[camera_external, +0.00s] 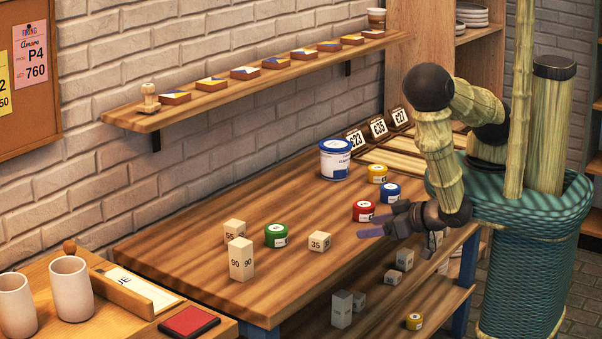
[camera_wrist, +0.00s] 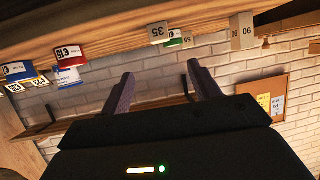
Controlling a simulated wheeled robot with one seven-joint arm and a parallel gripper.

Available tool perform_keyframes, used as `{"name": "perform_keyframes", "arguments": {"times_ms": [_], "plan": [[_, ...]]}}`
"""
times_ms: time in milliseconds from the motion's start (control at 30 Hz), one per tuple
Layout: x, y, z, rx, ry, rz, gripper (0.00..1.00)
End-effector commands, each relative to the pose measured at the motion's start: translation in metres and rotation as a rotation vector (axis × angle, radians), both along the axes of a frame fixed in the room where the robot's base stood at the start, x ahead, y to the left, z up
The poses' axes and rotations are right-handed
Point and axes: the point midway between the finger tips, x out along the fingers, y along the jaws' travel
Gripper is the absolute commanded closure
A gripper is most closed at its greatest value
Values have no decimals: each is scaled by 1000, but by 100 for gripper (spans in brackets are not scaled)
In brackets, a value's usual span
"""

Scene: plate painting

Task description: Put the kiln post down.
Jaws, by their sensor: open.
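Three pale kiln posts stand on the striped wooden table (camera_external: 200,270): the tall post marked 90 (camera_external: 241,261), the post marked 55 (camera_external: 234,232) behind it, and the small post marked 35 (camera_external: 320,241) to their right. The frames do not show which one the task means. My gripper (camera_external: 376,222) is open and empty, to the right of the 35 post and apart from it. In the wrist view the scene is upside down; nothing lies between my gripper's fingers (camera_wrist: 158,76), and the 35 post (camera_wrist: 158,33) and 90 post (camera_wrist: 242,32) are beyond them.
A green jar (camera_external: 276,235) stands between the 55 and 35 posts. Red (camera_external: 363,210), blue (camera_external: 389,192) and yellow (camera_external: 377,173) jars stand near my gripper, with a white tub (camera_external: 335,160) behind. More posts (camera_external: 342,309) are on the lower shelf. The table's front middle is clear.

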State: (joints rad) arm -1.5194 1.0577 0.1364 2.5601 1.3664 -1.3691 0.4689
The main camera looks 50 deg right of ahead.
Motion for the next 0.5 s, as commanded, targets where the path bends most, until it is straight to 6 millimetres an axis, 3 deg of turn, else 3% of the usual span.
{"name": "perform_keyframes", "arguments": {"times_ms": [167, 500], "plan": [[9, 1, -6, 1, 1, -3, 38], [57, 6, -28, 2, 1, -5, 38]]}}
